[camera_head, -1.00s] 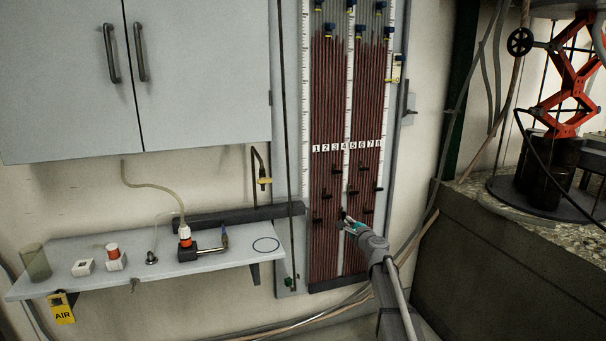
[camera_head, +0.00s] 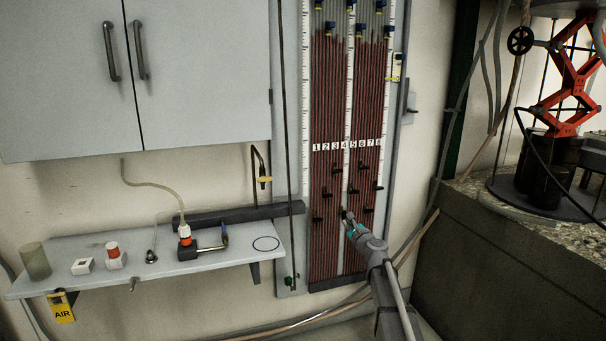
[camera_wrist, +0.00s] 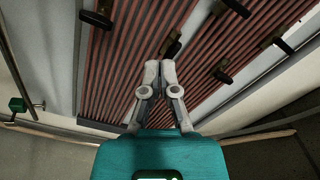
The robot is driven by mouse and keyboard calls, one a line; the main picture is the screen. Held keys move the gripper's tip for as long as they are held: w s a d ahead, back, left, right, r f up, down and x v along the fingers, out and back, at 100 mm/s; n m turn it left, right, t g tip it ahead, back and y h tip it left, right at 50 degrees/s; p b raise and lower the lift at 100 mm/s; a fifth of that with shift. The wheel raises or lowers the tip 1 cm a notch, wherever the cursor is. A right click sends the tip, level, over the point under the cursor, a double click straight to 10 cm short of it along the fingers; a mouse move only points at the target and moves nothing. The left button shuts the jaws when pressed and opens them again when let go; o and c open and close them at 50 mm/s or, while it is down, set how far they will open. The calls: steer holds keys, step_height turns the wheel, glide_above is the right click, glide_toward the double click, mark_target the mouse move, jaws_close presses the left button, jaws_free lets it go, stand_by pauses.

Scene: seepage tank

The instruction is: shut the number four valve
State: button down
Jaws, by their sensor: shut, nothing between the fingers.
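The valve board carries dark red tubes numbered 1 to 8, with small black valve handles at staggered heights. The number four valve (camera_head: 344,213) is low under label 4, just at the tip of my gripper (camera_head: 347,219), which partly hides it. In the wrist view, the handle just ahead of my fingertips (camera_wrist: 159,64) appears to be this valve (camera_wrist: 173,46). It looks shorter and slanted differently from its neighbours; its exact angle is unclear. My gripper is shut and empty. Whether the fingertips touch the handle cannot be told.
Neighbouring handles lie close by: number one (camera_head: 317,220) to the left and number seven (camera_head: 367,209) to the right. A shelf (camera_head: 215,262) with small fittings stands left of the board. A concrete tank wall (camera_head: 500,275) stands at the right.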

steer(key=shift+w, duration=0.15)
stand_by(0.3)
steer(key=shift+x, duration=3.4)
steer(key=shift+w+d+f+b, duration=0.1)
steer(key=shift+d+f+b, duration=0.25)
steer(key=shift+d+f, duration=0.1)
steer(key=shift+w+d+r+p, duration=0.1)
steer(key=shift+d+r+p, duration=0.25)
steer(key=shift+r, duration=0.05)
steer(key=shift+w+d+r, duration=0.1)
steer(key=shift+w+d, duration=0.05)
steer(key=shift+d, duration=0.25)
steer(key=shift+r+p, duration=0.4)
steer(key=shift+p, duration=0.1)
stand_by(0.3)
stand_by(0.4)
steer(key=v, duration=0.6)
stand_by(0.3)
steer(key=shift+a, duration=0.15)
